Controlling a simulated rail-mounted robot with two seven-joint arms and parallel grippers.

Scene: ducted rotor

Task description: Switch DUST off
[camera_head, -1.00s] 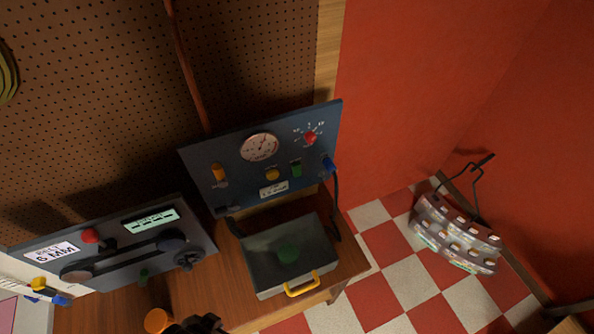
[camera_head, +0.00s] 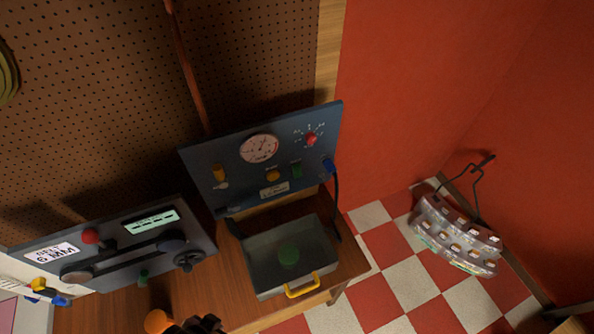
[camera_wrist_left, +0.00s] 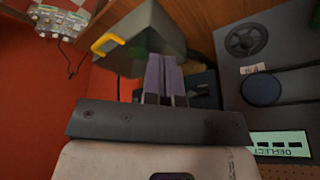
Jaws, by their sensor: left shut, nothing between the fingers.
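The DUST label is too small to read, so I cannot tell which control is DUST.
The grey bin, with a yellow handle (camera_head: 302,286) and a green piece inside, stands before the panel. A belt panel (camera_head: 128,245) with a red knob and pulleys stands at left. A blue plug (camera_head: 329,166) and cable hang at the panel's right. The checkered floor is right.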

